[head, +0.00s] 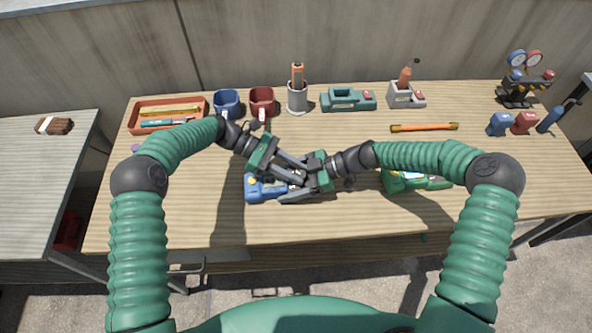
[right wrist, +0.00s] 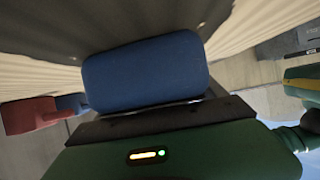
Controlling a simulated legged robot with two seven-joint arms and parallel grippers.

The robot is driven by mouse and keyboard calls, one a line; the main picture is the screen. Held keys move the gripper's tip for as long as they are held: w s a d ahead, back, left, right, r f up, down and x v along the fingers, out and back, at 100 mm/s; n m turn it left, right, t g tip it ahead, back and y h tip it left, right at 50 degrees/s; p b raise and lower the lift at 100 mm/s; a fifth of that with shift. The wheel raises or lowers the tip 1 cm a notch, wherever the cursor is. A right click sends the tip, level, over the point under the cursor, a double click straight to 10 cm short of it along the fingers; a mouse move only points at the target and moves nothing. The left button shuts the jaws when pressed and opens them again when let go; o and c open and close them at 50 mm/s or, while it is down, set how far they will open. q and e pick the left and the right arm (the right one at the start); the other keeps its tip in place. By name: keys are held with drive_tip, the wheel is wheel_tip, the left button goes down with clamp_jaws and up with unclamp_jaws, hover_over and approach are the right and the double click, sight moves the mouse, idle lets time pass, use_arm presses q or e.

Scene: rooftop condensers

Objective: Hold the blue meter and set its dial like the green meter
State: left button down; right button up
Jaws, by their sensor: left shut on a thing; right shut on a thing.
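The blue meter (head: 254,191) lies on the wooden table in front of me, with its right part and dial hidden under my grippers. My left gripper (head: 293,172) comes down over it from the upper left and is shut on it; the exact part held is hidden. My right gripper (head: 290,196) reaches in from the right and is shut on the meter. In the right wrist view a rounded blue body (right wrist: 145,68) sits at the dark jaw. The green meter (head: 408,183) lies to the right, partly behind my right arm; its dial setting is too small to read.
An orange tray (head: 133,122), blue mug (head: 227,103), red mug (head: 262,100), grey cup (head: 297,97) and green-grey tool (head: 347,99) line the table's back. An orange-capped rod (head: 425,127) lies right of centre. A gauge set (head: 520,88) stands back right. The front strip is clear.

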use_arm(q)
drive_tip(key=shift+w+r, duration=0.1)
drive_tip(key=shift+w, duration=0.05)
drive_tip(key=c, duration=1.3)
unclamp_jaws()
drive_tip(key=shift+c, duration=0.2)
drive_tip(key=v, duration=1.2)
